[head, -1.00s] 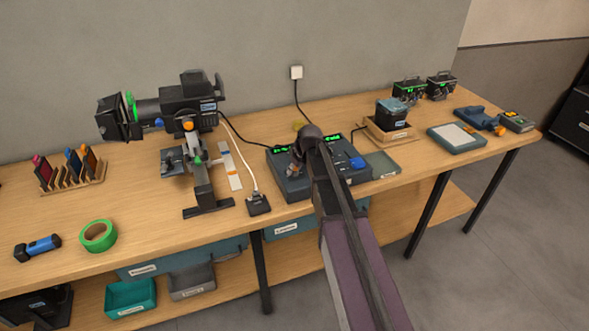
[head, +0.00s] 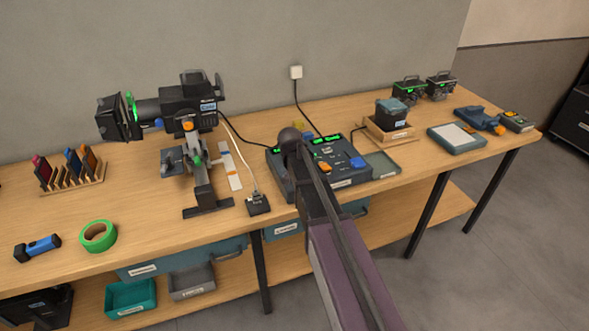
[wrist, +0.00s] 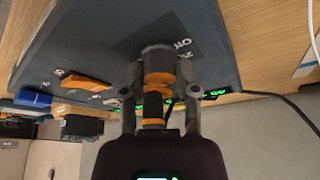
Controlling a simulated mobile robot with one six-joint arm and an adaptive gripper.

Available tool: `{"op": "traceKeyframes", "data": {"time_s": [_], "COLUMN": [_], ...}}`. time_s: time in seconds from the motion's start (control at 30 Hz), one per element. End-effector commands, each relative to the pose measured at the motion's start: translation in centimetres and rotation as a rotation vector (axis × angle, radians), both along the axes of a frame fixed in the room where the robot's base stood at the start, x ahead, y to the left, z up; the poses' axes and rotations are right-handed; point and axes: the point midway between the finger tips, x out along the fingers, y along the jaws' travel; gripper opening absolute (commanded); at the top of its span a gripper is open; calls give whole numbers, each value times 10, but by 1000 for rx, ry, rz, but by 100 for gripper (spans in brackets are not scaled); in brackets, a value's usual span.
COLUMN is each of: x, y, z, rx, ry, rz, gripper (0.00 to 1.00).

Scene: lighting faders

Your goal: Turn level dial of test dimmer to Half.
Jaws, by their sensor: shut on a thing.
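The test dimmer (head: 346,176) is a dark blue-grey console on the bench, with green lit displays along its back edge. My arm covers its left part in the head view and hides my gripper there. In the wrist view, my gripper (wrist: 158,72) is shut on a round dial (wrist: 158,52) with grey and orange parts, on the console panel (wrist: 110,32). A finger lies on each side of the dial. White lettering beside the dial is upside down and partly hidden. I cannot tell which mark the dial points to.
An orange control (head: 325,167) and a blue knob (head: 357,162) stand on the console's right part. A stage light (head: 185,105) and a small black box (head: 258,204) are to the left. Cables run behind the console.

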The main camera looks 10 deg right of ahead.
Motion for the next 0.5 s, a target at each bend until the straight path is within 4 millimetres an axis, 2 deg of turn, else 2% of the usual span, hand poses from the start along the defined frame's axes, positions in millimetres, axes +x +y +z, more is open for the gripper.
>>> {"op": "traceKeyframes", "data": {"time_s": [0.2,0.5], "x": [-2,-2], "y": [1,0], "z": [-1,-1], "rx": [2,3], "ry": [5,6], "rz": [-138,-221], "gripper": [0,0]}}
